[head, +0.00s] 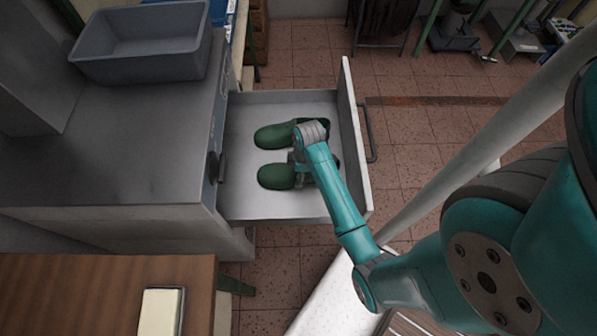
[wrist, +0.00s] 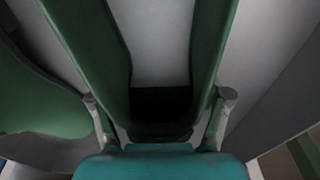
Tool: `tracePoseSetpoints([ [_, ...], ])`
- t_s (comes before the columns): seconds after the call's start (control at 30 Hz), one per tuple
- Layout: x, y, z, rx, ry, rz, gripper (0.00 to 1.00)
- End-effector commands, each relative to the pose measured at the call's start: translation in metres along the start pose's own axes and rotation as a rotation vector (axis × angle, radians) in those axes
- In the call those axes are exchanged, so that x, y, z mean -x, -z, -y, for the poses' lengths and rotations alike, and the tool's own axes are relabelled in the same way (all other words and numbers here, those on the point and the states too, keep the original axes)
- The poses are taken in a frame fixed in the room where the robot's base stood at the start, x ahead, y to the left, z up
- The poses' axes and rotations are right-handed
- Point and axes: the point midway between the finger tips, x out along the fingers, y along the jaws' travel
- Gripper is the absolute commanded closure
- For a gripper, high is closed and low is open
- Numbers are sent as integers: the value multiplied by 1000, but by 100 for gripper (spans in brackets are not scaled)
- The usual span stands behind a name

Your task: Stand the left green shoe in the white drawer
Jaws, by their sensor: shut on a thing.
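Two green shoes lie side by side in the open white drawer (head: 240,120), soles down, toes toward the cabinet in the head view. My gripper (head: 298,178) is at the lower one, which I take as the left green shoe (head: 275,177). The gripper is shut on its heel part, which my wrist partly hides. In the wrist view, the green sides of this shoe (wrist: 205,55) run between the fingers (wrist: 158,97) with its dark inside showing. It looks upright; I cannot tell whether its sole touches the drawer floor. The other green shoe (head: 272,136) is just beyond, apart from it.
The drawer front (head: 352,130) with its handle stands close to my forearm. A grey bin (head: 143,45) sits on the grey cabinet top at left. A wooden table (head: 80,300) with a pale block (head: 161,311) is at lower left. Drawer floor is bare around the shoes.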

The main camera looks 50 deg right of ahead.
Motion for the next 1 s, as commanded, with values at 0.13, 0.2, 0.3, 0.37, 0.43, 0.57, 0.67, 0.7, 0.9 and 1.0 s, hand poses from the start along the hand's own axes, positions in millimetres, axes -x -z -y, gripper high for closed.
tracePoseSetpoints([
  [0.13, 1, 0, 0, 0, -1, -1, 84],
  [0.2, 0, 0, 0, 0, 0, 0, 16],
  [0.3, 0, 0, 0, 0, 0, 0, 0],
  [0.37, 0, 0, 0, 0, 0, 0, 0],
  [0.43, 0, 0, 0, -1, 0, 0, 0],
  [0.57, 0, 0, 0, -1, 0, 0, 0],
  [0.67, 2, 0, 0, -1, -1, 0, 0],
  [0.7, 4, 0, -1, -1, -2, -1, 0],
  [0.9, 32, 0, -1, -1, -4, -2, 0],
  [1.0, 52, 0, -1, -1, -4, -1, 0],
])
